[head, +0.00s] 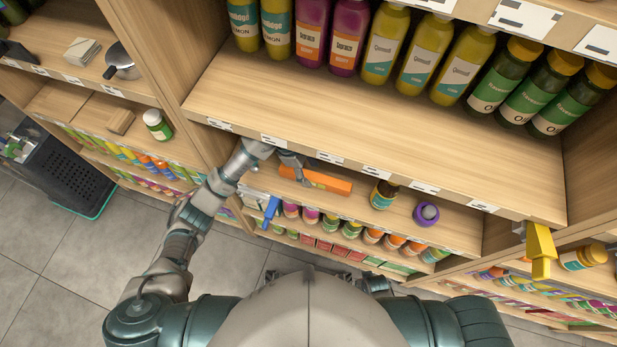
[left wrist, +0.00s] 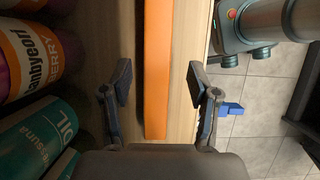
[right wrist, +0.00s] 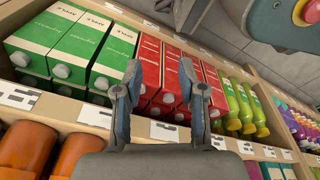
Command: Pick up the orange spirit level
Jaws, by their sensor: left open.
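The orange spirit level (head: 318,179) lies on a wooden shelf below the wide upper shelf, in the head view. In the left wrist view the orange level (left wrist: 157,75) runs lengthwise between the two fingers. My left gripper (head: 294,168) is at the level's left part; in its wrist view the open fingers (left wrist: 157,85) stand on either side of the level, with a gap on both sides. My right gripper (right wrist: 157,80) is open and empty, in front of red and green cartons in the right wrist view. It is hidden in the head view.
A brown jar (head: 383,195) and a purple-capped item (head: 426,214) stand right of the level on the same shelf. The upper shelf's front edge (head: 340,160) overhangs my left gripper. A blue clip (head: 271,211) and a yellow one (head: 540,252) stick out from shelf edges.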

